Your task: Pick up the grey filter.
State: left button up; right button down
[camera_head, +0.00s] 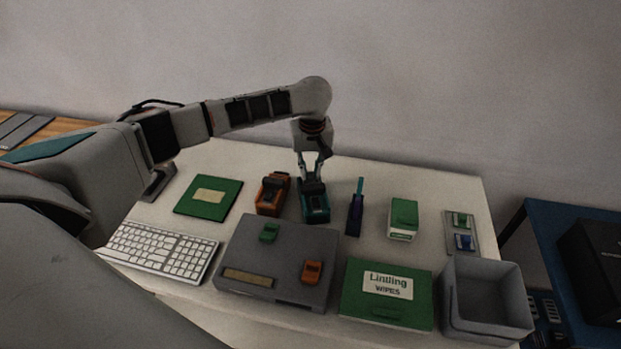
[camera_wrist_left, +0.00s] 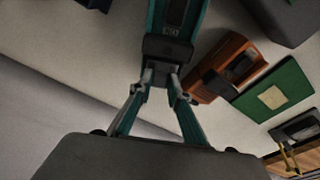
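No thing in these views shows clearly as the grey filter. My left gripper (camera_head: 312,177) points down at a teal device with a dark grey top part (camera_head: 313,187), toward the back of the table. In the left wrist view its fingertips (camera_wrist_left: 162,74) come close together at a narrow dark piece below the teal device's dark grey block (camera_wrist_left: 166,48). I cannot tell whether they touch or grip it. The teal body (camera_wrist_left: 172,15) extends past the top edge of that view. My right gripper is not in view.
An orange device (camera_head: 272,195) stands close left of the teal one, a dark blue tool (camera_head: 355,212) to its right. In front lie a large grey box (camera_head: 255,255), a green wipes box (camera_head: 400,312) and a grey bin (camera_head: 455,318). A white keyboard (camera_head: 160,250) lies left.

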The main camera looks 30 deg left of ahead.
aim_at(311, 174)
pick_arm(q)
jog(key=c, duration=0.4)
jog(key=shift+o, duration=0.2)
jog(key=shift+r, duration=0.2)
notch_tip(311, 174, up, 20)
jog(key=shift+f, duration=0.15)
dwell(1.2)
